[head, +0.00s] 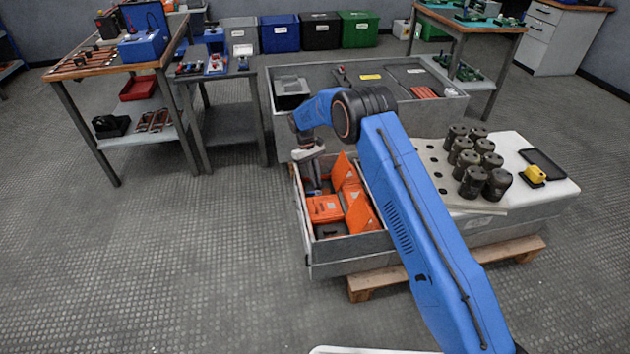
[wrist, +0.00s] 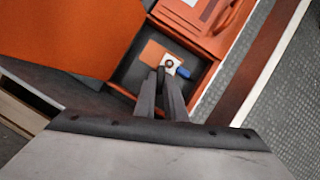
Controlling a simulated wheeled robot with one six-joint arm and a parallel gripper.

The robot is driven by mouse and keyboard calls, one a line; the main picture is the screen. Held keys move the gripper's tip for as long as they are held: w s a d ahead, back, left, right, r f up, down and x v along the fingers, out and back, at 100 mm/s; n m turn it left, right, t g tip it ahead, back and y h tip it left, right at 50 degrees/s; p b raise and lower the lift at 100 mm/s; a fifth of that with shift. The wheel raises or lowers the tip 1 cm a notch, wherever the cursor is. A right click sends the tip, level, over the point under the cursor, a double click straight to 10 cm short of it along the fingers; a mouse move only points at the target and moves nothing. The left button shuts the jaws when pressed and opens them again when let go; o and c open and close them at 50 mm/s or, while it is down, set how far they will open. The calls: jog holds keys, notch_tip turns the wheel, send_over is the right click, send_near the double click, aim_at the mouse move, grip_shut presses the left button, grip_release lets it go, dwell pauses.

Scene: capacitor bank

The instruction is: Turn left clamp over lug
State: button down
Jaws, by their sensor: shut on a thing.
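My gripper (wrist: 162,84) reaches down into an open orange-walled compartment in the wrist view. Its fingers are shut on a small dark piece (wrist: 160,73), which looks like the left clamp; the fingers hide most of it. A pale lug (wrist: 170,65) with a dark ring lies right beside the fingertips, on or by a copper-coloured plate (wrist: 154,52). A blue piece (wrist: 183,72) adjoins the lug on the right. I cannot tell whether the clamp covers the lug. In the head view my gripper (head: 315,188) is low inside the grey box, and the clamp and lug are too small to make out.
In the wrist view a large orange panel (wrist: 65,35) stands close on the left. Several dark cylinders (head: 470,181) stand to the right. The floor left of the box is clear.

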jog(key=m+y, duration=0.1)
jog(key=m, duration=0.3)
jog(key=shift+w+d+m+g+y, duration=0.1)
jog(key=shift+d+m+g+y, duration=0.1)
jog(key=shift+m+g+y, duration=0.15)
dwell(0.4)
jog(key=c, duration=2.1)
grip_release()
jog(key=v, duration=1.7)
jog(key=shift+r, duration=0.2)
jog(key=shift+w, duration=0.1)
